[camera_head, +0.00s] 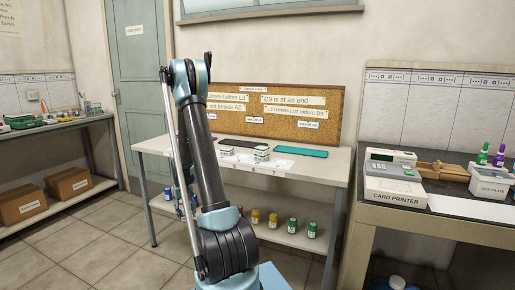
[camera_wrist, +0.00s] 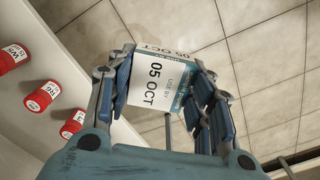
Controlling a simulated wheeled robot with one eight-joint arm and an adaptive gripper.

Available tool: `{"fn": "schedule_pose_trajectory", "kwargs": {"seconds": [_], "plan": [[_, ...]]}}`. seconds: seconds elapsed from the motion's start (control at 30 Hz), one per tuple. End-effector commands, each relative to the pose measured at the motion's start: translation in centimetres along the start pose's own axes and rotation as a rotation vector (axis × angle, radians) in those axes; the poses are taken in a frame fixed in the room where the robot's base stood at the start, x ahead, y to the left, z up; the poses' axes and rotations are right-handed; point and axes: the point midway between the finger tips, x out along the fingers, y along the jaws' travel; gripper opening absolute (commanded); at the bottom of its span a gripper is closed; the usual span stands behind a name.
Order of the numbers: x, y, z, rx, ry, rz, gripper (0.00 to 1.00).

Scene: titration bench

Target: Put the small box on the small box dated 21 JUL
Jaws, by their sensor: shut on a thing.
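My gripper (camera_wrist: 165,85) is shut on a white small box (camera_wrist: 155,88) with a teal band, which reads "05 OCT" and "USE BY" in the wrist view. The box is held between the two fingers above the tiled floor. In the camera_head view my gripper and the held box are hidden behind my own arm. On the white bench there, small white boxes (camera_head: 262,152) stand near the front, and another (camera_head: 227,150) shows farther left, beside my arm. Their dates are too small to read, so I cannot tell which says 21 JUL.
The bench (camera_head: 325,165) carries a dark mat (camera_head: 238,143) and a green mat (camera_head: 300,150), with a corkboard (camera_head: 280,85) behind. Several coloured bottles (camera_head: 273,219) stand on its lower shelf. A card printer (camera_head: 393,178) stands right.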

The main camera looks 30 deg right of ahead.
Motion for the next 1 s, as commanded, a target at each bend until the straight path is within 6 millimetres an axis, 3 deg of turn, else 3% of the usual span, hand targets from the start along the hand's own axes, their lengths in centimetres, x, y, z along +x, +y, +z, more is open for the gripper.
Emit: {"fn": "schedule_pose_trajectory", "kwargs": {"seconds": [0.4,0.53,0.67,1.0], "plan": [[-0.1,0.9,0.0,0.013,0.0,0.0,0.24],[-0.9,1.7,0.3,0.061,0.0,0.0,0.24],[-3.1,3.9,1.1,0.196,0.0,0.0,0.24],[-11.9,12.7,4.6,0.765,0.0,0.0,0.24]]}}
